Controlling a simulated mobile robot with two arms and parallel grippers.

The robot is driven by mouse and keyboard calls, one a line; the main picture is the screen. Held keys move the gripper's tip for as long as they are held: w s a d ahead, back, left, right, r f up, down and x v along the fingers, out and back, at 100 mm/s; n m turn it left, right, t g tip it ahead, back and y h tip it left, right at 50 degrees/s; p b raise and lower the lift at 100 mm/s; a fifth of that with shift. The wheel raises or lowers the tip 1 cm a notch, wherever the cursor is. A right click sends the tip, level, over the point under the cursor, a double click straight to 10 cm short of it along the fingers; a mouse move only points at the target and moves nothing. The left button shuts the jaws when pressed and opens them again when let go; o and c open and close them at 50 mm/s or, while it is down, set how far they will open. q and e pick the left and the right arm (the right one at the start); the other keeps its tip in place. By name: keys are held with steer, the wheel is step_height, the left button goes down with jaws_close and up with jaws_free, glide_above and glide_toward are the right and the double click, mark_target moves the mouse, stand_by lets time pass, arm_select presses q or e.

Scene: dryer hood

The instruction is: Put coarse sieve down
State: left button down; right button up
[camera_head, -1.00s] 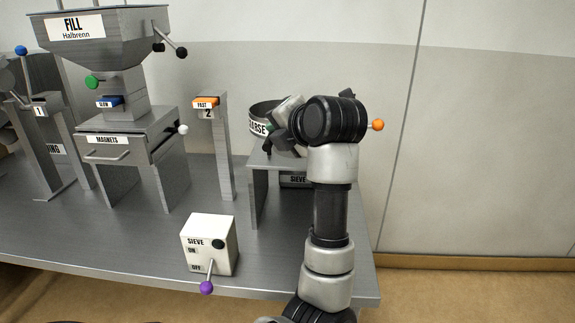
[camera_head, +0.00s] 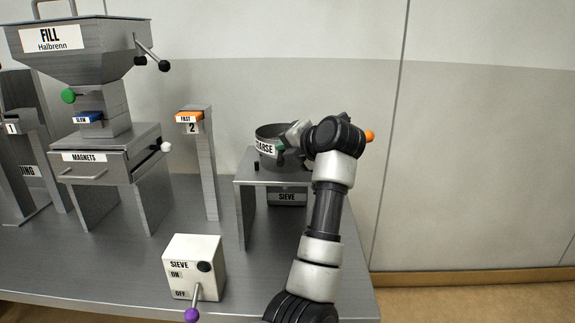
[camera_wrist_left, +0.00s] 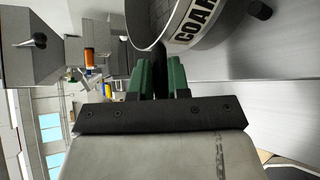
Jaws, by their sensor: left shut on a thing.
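My right gripper is not in view.
A white sieve switch box (camera_head: 190,258) with a purple-knobbed lever stands in front. A post with an orange FAST block (camera_head: 190,117) stands left of the stand, and the fill hopper (camera_head: 75,48) farther left. A small black peg (camera_head: 256,164) shows on the stand's front left.

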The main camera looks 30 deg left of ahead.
arm_select(q)
step_height(320, 180, down, 4)
steer(key=shift+r, duration=0.15)
steer(key=c, duration=1.5)
jaws_free()
steer(key=o, duration=0.4)
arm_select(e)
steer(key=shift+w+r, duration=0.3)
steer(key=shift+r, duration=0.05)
arm_select(q)
steer(key=shift+d, duration=0.1)
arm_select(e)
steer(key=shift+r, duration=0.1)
